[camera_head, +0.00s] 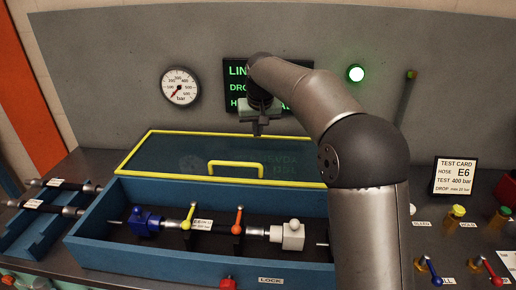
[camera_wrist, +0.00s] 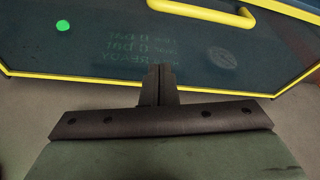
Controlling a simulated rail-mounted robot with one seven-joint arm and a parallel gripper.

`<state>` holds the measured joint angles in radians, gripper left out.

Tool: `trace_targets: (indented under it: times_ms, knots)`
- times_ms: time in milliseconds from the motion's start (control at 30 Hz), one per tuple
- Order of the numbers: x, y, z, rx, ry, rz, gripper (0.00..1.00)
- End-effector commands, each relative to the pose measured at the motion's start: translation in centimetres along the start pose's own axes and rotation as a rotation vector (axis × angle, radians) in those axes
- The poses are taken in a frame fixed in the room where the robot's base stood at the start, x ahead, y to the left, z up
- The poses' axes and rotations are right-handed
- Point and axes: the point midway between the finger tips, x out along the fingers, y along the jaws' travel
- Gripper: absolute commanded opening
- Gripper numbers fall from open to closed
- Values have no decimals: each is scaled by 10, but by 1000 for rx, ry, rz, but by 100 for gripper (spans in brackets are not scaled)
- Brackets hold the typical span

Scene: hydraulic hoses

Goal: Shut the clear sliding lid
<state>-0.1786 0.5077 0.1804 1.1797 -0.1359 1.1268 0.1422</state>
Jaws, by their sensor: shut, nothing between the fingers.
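The clear sliding lid (camera_head: 160,158) has a yellow frame and a yellow handle (camera_head: 236,165). It stands back behind the blue box (camera_head: 100,255), whose inside is uncovered. A hose with a blue block (camera_head: 146,221) and a white block (camera_head: 289,235) lies in the box. My gripper (camera_head: 257,133) is above the lid's back edge, apart from the handle, shut and empty. In the wrist view my gripper (camera_wrist: 158,70) shows in front of the lid (camera_wrist: 110,50), with the handle (camera_wrist: 205,12) at the top edge. My arm hides the box's right end.
A gauge (camera_head: 180,87), a display (camera_head: 237,72) and a lit green lamp (camera_head: 355,73) are on the back panel. Other hoses lie in a tray (camera_head: 30,232) at left. A test card (camera_head: 454,177) and levers (camera_head: 430,268) stand at right.

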Motion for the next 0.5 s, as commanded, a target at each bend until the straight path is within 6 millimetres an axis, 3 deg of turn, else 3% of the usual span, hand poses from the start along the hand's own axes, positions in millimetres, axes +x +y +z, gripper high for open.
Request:
trace_targets:
  times_ms: [167, 500]
  knots:
    - [20, -1, -2, 0, -1, -1, 0]
    - [91, -1, -2, 0, -3, -1, 0]
